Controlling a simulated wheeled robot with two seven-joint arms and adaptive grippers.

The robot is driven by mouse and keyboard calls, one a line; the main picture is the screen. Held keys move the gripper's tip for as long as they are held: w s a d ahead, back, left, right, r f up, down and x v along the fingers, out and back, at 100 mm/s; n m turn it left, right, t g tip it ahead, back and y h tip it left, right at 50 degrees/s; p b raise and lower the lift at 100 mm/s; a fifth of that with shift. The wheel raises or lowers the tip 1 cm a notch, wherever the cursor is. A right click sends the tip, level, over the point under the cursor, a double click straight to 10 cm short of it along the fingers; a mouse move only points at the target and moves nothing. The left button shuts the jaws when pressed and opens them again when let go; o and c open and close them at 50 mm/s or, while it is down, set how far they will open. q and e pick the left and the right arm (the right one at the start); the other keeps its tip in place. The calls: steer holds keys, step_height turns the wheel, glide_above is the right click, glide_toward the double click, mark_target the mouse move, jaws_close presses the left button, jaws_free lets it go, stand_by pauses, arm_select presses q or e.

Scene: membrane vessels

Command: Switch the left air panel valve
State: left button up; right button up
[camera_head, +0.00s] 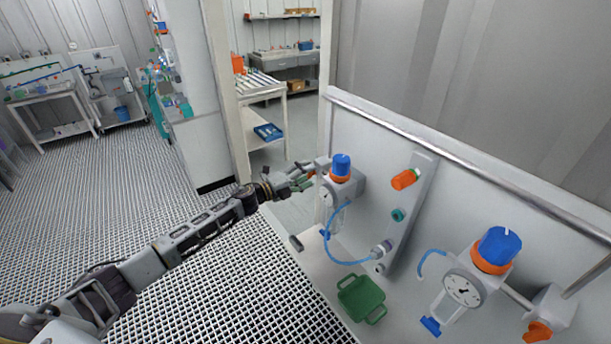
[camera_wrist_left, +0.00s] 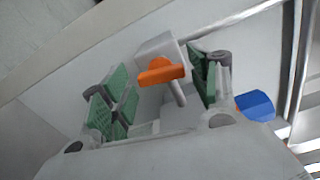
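The orange valve handle (camera_wrist_left: 160,72) sits on a grey valve body in the left wrist view, ahead of and between my left gripper's two green-padded fingers. My left gripper (camera_wrist_left: 160,90) is open, its fingers apart on either side of the handle, with no clear contact. In the head view my left gripper (camera_head: 303,178) is at the left side of the left regulator (camera_head: 341,166), which has a blue knob and orange ring. This knob also shows in the left wrist view (camera_wrist_left: 256,105). The valve handle is largely hidden in the head view. My right gripper is out of view.
The wall panel carries an orange fitting (camera_head: 405,179), a blue hose (camera_head: 340,262) and a right regulator with a gauge (camera_head: 462,291). Another orange handle (camera_head: 537,332) is at lower right. A green tray (camera_head: 361,297) lies below. A metal rail (camera_head: 430,135) runs along the top.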

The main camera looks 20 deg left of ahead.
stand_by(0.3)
arm_select(q)
steer(key=shift+s, duration=0.15)
steer(key=shift+v, duration=1.05)
steer(key=v, duration=0.9)
steer(key=shift+s+a, duration=0.2)
steer(key=shift+a, duration=0.1)
